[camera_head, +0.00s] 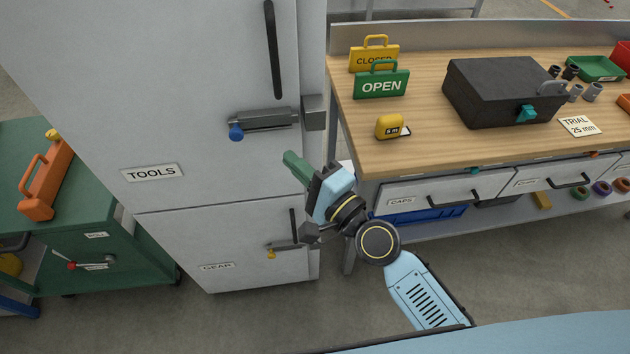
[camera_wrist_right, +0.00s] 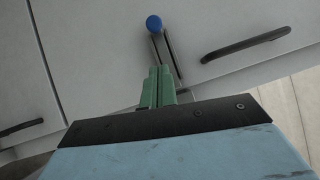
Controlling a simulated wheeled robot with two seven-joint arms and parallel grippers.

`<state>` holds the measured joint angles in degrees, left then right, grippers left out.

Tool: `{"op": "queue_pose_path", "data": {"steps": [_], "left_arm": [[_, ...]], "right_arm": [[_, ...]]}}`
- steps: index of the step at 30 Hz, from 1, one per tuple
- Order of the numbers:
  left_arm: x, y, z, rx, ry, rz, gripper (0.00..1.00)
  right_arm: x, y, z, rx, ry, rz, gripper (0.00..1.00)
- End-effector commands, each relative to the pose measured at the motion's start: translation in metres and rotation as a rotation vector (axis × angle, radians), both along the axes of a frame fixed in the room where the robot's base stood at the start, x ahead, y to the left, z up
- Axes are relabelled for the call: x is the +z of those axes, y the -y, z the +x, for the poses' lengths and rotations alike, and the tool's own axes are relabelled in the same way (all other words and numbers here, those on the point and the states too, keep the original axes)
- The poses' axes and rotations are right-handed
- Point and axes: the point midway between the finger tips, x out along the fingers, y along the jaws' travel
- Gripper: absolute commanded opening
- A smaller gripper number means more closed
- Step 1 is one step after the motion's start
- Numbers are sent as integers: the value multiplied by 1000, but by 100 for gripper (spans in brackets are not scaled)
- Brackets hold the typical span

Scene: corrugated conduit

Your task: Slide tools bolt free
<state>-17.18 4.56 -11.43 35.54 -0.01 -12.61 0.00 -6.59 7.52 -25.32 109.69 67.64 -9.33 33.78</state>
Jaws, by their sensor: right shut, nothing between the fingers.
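The tools bolt (camera_head: 263,120) is a grey sliding bolt with a blue knob (camera_head: 236,132) on the upper cabinet door, under the black vertical handle. Its right end lies by a grey keeper block (camera_head: 314,112) at the cabinet's edge. My right gripper (camera_head: 289,158) has green fingers, shut and empty, in front of the cabinet below and right of the bolt, apart from it in the head view. In the right wrist view the shut fingers (camera_wrist_right: 158,72) point toward the bolt and its blue knob (camera_wrist_right: 153,23). My left gripper is not in view.
The TOOLS label (camera_head: 152,172) is on the upper door. The lower GEAR door has its own bolt with a yellow knob (camera_head: 271,253). A workbench (camera_head: 430,150) stands right, with signs and a black toolbox (camera_head: 500,92). A green cart (camera_head: 95,220) stands left.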

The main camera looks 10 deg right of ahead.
Motion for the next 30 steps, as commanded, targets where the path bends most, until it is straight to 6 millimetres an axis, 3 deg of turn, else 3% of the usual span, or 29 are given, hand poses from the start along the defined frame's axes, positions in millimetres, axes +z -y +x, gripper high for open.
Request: {"op": "queue_pose_path", "data": {"steps": [3, 9, 27, 30], "left_arm": [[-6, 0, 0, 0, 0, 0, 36], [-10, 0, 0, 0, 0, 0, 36], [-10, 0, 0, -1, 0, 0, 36], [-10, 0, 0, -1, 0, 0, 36]], "right_arm": [[-5, 14, -20, 0, -1, -1, 0], [-6, 26, -37, 0, 1, -1, 0], [-5, 28, -40, -1, 1, 1, 0], [-14, 29, -38, -8, -6, -20, 0]]}}
